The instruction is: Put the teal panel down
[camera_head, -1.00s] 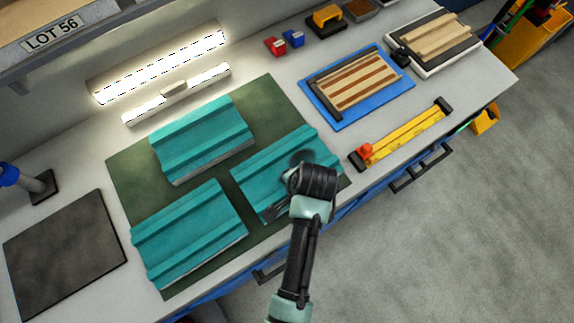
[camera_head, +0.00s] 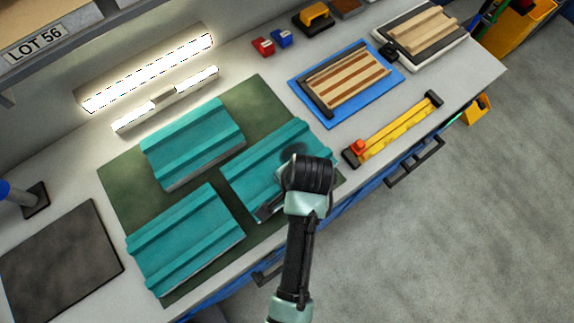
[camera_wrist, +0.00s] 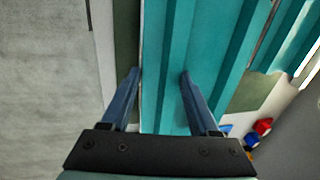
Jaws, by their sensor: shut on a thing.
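Three teal panels lie over the dark green mat (camera_head: 268,100). My gripper (camera_wrist: 160,75) is shut on the teal panel at the right (camera_head: 262,160); in the wrist view its blue fingers straddle a raised strip along the front edge of this panel (camera_wrist: 212,40). My wrist hides part of it in the head view. I cannot tell whether the held panel touches the mat. The other two are the back panel (camera_head: 195,145) and the front left panel (camera_head: 180,240), both apart from my gripper. A neighbouring panel also shows at the wrist view's upper right.
A dark square plate (camera_head: 60,262) lies at the left. A blue tray (camera_head: 330,117) with a striped board stands at the right, near a yellow bar (camera_head: 400,130). Small red (camera_head: 263,46) and blue blocks sit at the back. The bench front edge is close to my arm.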

